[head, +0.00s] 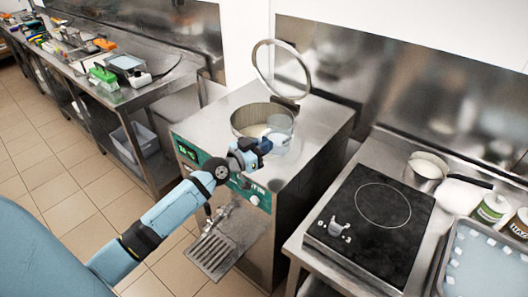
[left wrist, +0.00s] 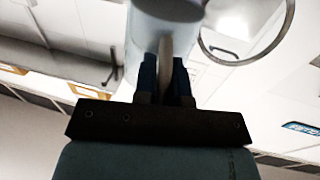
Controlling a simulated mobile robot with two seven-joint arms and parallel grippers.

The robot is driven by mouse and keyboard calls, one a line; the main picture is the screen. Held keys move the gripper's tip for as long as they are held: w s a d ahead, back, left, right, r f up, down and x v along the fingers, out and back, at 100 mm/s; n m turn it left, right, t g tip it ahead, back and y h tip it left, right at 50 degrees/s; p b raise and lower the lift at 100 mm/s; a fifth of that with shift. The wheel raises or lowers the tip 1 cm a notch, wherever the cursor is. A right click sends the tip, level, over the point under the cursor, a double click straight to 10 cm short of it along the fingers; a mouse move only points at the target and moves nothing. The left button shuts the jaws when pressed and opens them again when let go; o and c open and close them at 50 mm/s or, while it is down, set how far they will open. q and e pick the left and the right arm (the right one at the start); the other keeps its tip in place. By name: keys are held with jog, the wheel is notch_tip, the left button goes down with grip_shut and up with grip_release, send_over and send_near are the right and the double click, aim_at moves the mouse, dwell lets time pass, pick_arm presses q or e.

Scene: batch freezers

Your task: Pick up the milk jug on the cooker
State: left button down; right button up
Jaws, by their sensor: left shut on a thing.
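A pale, translucent jug (head: 280,131) is held over the round opening of the batch freezer, and it looks like the milk jug. My left gripper (head: 264,146) is at the jug's near side. In the left wrist view my left gripper (left wrist: 165,82) has its dark fingers closed around the jug's pale handle (left wrist: 166,58), with the jug's body (left wrist: 165,12) just beyond. The black cooker (head: 378,222) at the right has a bare top. What is in the jug cannot be made out. My right gripper is not in view.
The batch freezer's opening (head: 246,118) has its round lid (head: 256,62) raised behind it. A metal saucepan (head: 421,178), white-and-green tubs (head: 491,209) and a tray (head: 455,281) stand right of the cooker. A cluttered steel counter (head: 150,92) runs along the left.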

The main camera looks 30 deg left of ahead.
pick_arm(q)
jog(key=shift+r, duration=5.7)
jog(key=shift+d, duration=0.1)
